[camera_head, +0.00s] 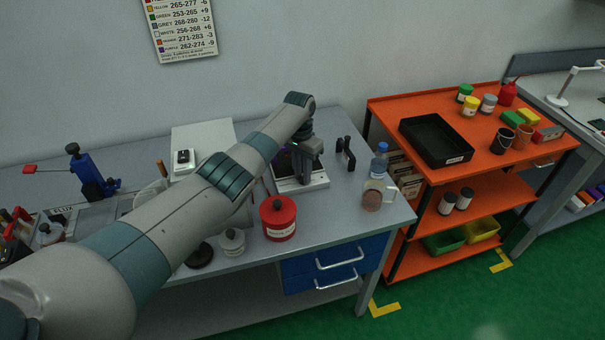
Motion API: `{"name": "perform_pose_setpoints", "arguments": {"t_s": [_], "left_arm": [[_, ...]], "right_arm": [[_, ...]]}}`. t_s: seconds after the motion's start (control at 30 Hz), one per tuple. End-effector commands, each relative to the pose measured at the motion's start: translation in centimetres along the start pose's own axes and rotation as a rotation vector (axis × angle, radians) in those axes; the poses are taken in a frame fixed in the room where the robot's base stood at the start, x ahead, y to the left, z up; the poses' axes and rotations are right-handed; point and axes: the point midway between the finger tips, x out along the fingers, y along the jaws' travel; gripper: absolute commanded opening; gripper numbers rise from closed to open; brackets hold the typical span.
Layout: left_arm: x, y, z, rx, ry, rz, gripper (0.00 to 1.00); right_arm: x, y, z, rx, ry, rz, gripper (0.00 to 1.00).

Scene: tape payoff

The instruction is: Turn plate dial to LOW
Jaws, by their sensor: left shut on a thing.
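The plate (288,187) is a low white unit with a dark top, standing on the grey bench near its right end. My left arm reaches over the bench from the lower left. My left gripper (309,172) points down over the right part of the plate. It is shut on what appears to be the plate dial, which the fingers hide. The dial's marks and setting are too small to read. My right gripper is not in view.
A red canister (278,220) and a pale lidded pot (231,241) stand in front of the plate. A black stand (346,153), a blue-capped bottle (379,161) and a clear jar (373,195) are to its right. An orange cart (391,111) stands beyond the bench.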

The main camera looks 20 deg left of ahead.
Motion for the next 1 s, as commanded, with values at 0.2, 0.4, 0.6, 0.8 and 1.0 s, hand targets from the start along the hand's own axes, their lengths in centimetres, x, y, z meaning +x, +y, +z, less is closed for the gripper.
{"name": "perform_pose_setpoints", "arguments": {"t_s": [0.2, 0.4, 0.6, 0.8, 1.0], "left_arm": [[-0.11, 0.0, -0.09, 0.001, 0.003, 0.0, 0.0], [-0.11, -0.04, -0.08, 0.0, 0.003, -0.001, 0.38], [-0.16, -0.22, -0.07, -0.002, 0.003, -0.004, 0.38], [-0.2, -0.34, -0.07, -0.003, 0.004, -0.006, 0.38], [-0.25, -0.44, -0.06, -0.008, 0.005, -0.008, 0.38]], "right_arm": [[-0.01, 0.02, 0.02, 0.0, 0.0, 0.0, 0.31], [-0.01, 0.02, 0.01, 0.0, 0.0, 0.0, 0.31], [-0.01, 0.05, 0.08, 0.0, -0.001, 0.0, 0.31], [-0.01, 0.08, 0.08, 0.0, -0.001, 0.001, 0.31], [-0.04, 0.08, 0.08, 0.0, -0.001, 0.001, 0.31]]}}
